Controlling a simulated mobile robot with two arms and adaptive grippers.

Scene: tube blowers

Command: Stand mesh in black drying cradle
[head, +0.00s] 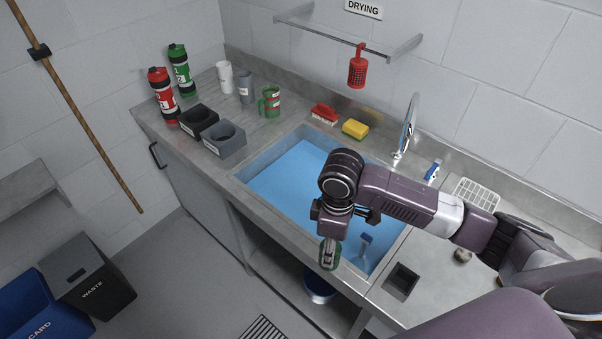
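A red perforated mesh cylinder (357,72) hangs from the wall rail under the DRYING sign. A black cradle (198,123) with a round opening stands on the left counter, beside a similar grey cradle (224,139). Nothing shows standing in either one. My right gripper (328,256) hangs over the front edge of the sink, well away from the rail and cradles. Something green-edged shows at its fingertips; I cannot tell whether it is a held thing or part of the fingers. My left gripper is not in view.
Red (162,95) and green (181,69) tube bodies, cups and a green mug-like part (270,102) stand behind the cradles. A red brush (325,113) and yellow sponge (355,129) lie behind the blue sink (285,180). The tap (407,128) rises at its back right.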

